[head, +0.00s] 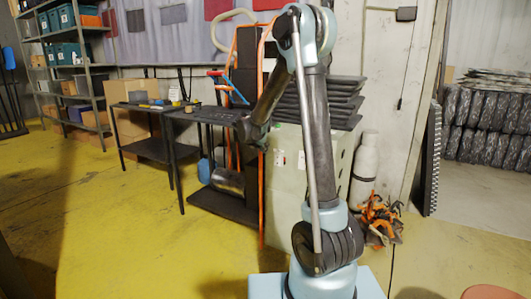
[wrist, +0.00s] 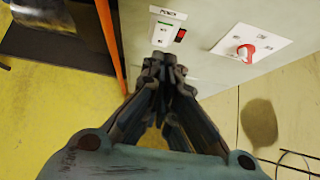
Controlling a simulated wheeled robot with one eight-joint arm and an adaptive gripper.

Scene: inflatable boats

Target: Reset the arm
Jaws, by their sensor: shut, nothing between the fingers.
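My gripper (wrist: 165,68) shows in the wrist view with its dark fingers drawn together at the tips and nothing between them. The fingertips appear in front of a pale cabinet (wrist: 210,22); whether they touch it I cannot tell. In the head view my arm rises at centre right, bends at the top and comes down to the left. Its dark far end is in front of the racks and cabinet, and the fingers are hard to make out there.
The cabinet carries a red rocker switch (wrist: 180,35) and a red knob (wrist: 246,52). An orange-framed rack (head: 236,75) and black workbench (head: 150,148) stand left of the arm. A white cylinder (head: 366,165) stands right. Yellow floor (head: 120,220) at front left is clear.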

